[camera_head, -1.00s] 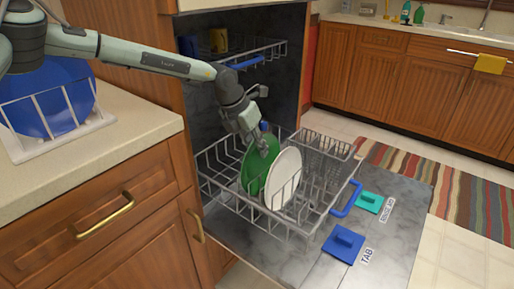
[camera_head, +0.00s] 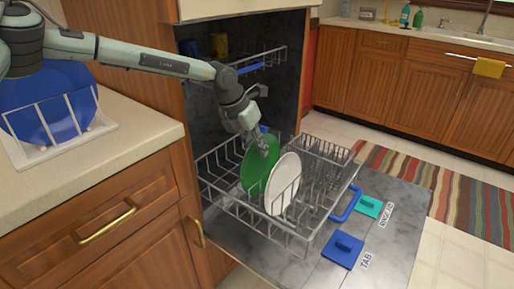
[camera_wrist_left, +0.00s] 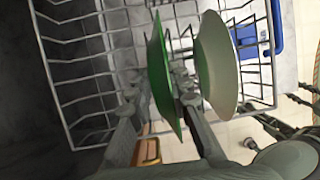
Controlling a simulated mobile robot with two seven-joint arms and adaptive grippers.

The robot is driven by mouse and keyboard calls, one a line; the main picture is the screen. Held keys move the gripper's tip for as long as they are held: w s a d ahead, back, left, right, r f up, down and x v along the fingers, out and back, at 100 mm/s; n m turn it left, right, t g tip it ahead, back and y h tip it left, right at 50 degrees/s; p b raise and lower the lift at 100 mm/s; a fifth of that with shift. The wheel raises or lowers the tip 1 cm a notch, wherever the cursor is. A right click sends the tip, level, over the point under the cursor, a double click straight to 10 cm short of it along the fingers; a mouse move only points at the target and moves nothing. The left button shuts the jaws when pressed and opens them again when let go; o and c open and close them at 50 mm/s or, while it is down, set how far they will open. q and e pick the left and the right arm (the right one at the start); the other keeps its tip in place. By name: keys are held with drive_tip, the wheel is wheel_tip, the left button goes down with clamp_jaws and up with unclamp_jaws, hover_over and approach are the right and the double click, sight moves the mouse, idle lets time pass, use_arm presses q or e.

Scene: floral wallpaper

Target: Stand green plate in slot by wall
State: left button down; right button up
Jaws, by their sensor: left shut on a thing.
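The green plate (camera_head: 258,171) stands nearly upright in the dishwasher's lower rack (camera_head: 225,205), just left of a white plate (camera_head: 283,187). My left gripper (camera_head: 262,146) reaches down from above and is shut on the green plate's upper edge. In the left wrist view the green plate (camera_wrist_left: 160,82) is seen edge-on between the two fingers (camera_wrist_left: 160,122), with the white plate (camera_wrist_left: 214,65) close by to the right, apart from it. The green plate's lower edge is partly hidden by rack wires, so I cannot tell whether it is seated.
A cutlery basket (camera_head: 320,165) fills the rack's right part. The upper rack (camera_head: 262,57) is above, inside the dishwasher. A blue plate (camera_head: 50,98) stands in a white holder on the left counter. Blue (camera_head: 342,249) and teal (camera_head: 368,206) items lie on the open door.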

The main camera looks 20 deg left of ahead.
use_arm(q)
drive_tip(key=shift+r+p, duration=0.6)
drive_tip(key=shift+r, duration=4.4)
